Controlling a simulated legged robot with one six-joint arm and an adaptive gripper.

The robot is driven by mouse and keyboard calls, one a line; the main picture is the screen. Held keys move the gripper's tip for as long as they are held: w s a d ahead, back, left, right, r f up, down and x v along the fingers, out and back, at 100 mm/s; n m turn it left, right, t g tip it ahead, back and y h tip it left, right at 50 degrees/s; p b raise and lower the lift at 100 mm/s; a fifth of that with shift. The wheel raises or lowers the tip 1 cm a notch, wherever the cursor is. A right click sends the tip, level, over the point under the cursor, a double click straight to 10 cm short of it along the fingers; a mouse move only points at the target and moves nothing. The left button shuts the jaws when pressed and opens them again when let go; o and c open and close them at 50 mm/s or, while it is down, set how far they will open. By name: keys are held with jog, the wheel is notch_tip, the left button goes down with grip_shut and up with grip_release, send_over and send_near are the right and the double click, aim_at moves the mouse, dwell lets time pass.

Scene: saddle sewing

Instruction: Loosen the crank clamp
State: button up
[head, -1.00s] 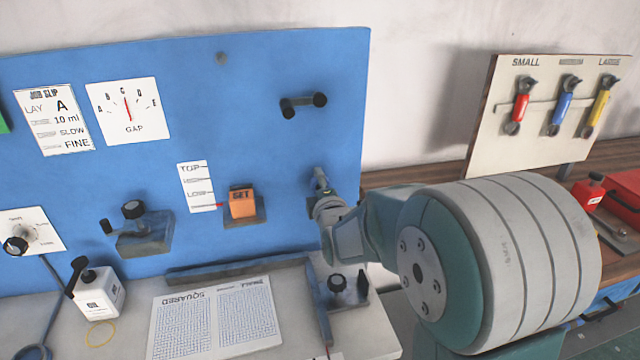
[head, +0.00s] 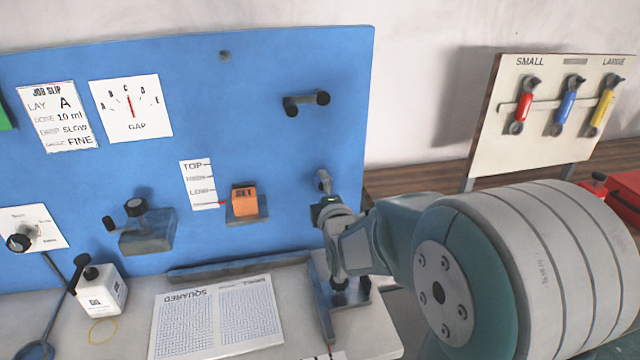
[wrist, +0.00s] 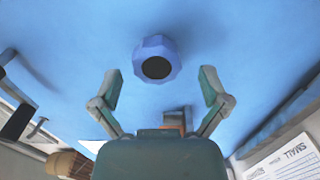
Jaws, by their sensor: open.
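My gripper (head: 328,212) is in front of the right part of the blue board. In the wrist view my gripper (wrist: 160,80) is open and empty, with its two fingers spread. A faceted blue knob (wrist: 155,60) with a dark round centre is ahead, roughly between the fingertips and apart from them. My gripper and arm hide that spot in the head view. A black crank-like handle (head: 305,102) is higher on the board. A grey block with a black knob and side handle (head: 147,228) is at the left. I cannot tell for certain which is the crank clamp.
An orange block (head: 244,200) is on the board left of my gripper. A white bottle (head: 102,290) and a printed sheet (head: 215,320) are on the bench. A rack (head: 485,140) of coloured tools stands at the right.

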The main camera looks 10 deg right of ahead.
aim_at(320, 187)
jog(key=s, duration=0.4)
jog(key=shift+s+a, duration=0.25)
jog(key=shift+s, duration=0.15)
jog(key=s+m+g, duration=1.2)
jog(key=s+m, duration=0.6)
jog(key=s, duration=0.8)
jog(key=shift+d, duration=0.4)
jog(key=shift+f, duration=0.1)
